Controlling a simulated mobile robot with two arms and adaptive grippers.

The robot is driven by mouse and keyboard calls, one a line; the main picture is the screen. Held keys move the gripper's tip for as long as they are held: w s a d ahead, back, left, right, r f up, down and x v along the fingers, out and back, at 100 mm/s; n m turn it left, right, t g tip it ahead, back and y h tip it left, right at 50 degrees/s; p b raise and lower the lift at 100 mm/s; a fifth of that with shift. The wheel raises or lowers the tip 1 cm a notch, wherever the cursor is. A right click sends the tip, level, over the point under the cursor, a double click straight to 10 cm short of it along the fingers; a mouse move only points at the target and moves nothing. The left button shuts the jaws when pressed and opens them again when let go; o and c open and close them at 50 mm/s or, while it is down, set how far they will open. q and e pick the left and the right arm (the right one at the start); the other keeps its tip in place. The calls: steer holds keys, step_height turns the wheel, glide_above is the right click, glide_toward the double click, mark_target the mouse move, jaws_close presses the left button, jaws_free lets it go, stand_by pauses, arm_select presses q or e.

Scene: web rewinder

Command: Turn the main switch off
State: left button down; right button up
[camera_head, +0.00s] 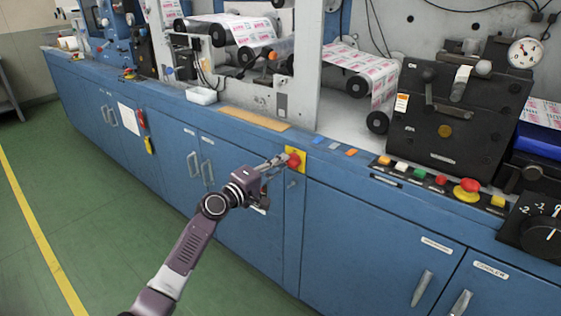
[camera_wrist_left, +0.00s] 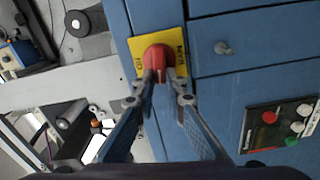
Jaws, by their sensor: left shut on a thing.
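The main switch is a red rotary knob (camera_head: 294,160) on a yellow plate (camera_head: 302,151), set on the blue front of the machine in the head view. In the left wrist view the red knob (camera_wrist_left: 158,57) sits at the upper middle on its yellow plate (camera_wrist_left: 172,36), which bears partly covered lettering. My left gripper (camera_head: 281,163) reaches the knob from the left in the head view. In the left wrist view its fingertips (camera_wrist_left: 162,80) are shut on the knob's grip, one on each side. The exact turn angle of the knob is hard to tell. My right gripper is not in view.
A small lock or knob (camera_wrist_left: 223,47) is near the switch. A button row with a red mushroom button (camera_head: 467,187) lies to the right on the machine's ledge. Blue cabinet doors with handles (camera_head: 421,288) flank the switch. The green floor (camera_head: 100,220) in front is clear.

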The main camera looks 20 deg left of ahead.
arm_select(q)
steer(key=shift+f+n, duration=0.2)
steer(key=shift+n, duration=0.6)
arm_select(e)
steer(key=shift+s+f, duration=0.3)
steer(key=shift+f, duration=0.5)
arm_select(q)
steer(key=c, duration=2)
jaws_free()
steer(key=shift+a, duration=0.1)
steer(key=shift+o, duration=0.2)
steer(key=v, duration=1.2)
